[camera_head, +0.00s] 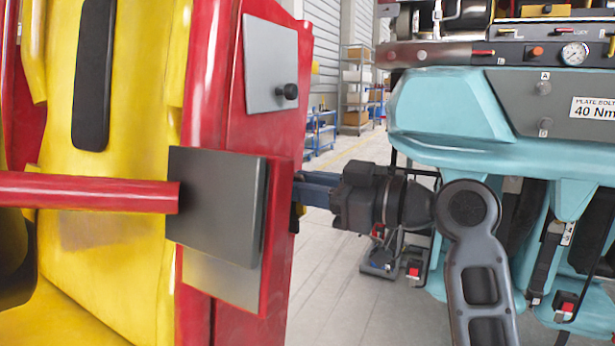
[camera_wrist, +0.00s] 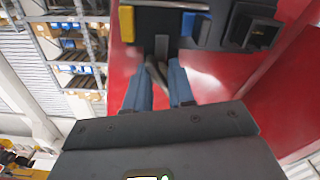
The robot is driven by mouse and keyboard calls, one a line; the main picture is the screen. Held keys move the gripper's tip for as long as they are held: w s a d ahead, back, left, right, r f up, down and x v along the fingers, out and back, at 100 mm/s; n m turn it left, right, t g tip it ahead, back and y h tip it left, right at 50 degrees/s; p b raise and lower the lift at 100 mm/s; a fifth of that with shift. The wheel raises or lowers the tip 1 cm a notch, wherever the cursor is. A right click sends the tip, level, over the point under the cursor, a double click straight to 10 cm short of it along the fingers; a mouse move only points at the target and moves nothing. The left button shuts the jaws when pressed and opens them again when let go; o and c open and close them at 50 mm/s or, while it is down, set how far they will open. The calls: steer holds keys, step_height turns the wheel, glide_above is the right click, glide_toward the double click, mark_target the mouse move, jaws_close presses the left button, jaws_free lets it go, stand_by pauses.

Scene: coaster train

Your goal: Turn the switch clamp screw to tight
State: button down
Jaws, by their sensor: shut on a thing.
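My gripper (camera_head: 315,188) reaches in from the right to the red seat-side panel, its blue fingers partly hidden behind the panel's edge. In the wrist view, my gripper (camera_wrist: 160,82) has its two blue fingers around a small grey piece, which looks like the switch clamp screw (camera_wrist: 156,72). Its shape and turn angle are too small and blurred to tell. It sits just below a black switch housing (camera_wrist: 150,28) on the red panel. The head view does not show the screw or the housing.
A dark grey plate (camera_head: 217,205) and a lighter plate with a black knob (camera_head: 287,91) are on the red panel (camera_head: 290,150). A red bar runs in from the left. A black connector (camera_wrist: 262,35) is close right of my fingers. Shelving stands beyond.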

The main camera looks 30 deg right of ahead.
steer(key=m+p, duration=1.2)
steer(key=m, duration=1.2)
steer(key=shift+f+p, duration=0.1)
steer(key=shift+p, duration=0.3)
steer(key=shift+m, duration=0.3)
steer(key=c, duration=1)
jaws_free()
steer(key=shift+o, duration=0.2)
steer(key=shift+s+d, duration=0.1)
steer(key=b+v, duration=0.1)
steer(key=v, duration=0.6)
steer(key=shift+s+d+b, duration=0.15)
steer(key=shift+s+b, duration=0.1)
steer(key=shift+b, duration=0.15)
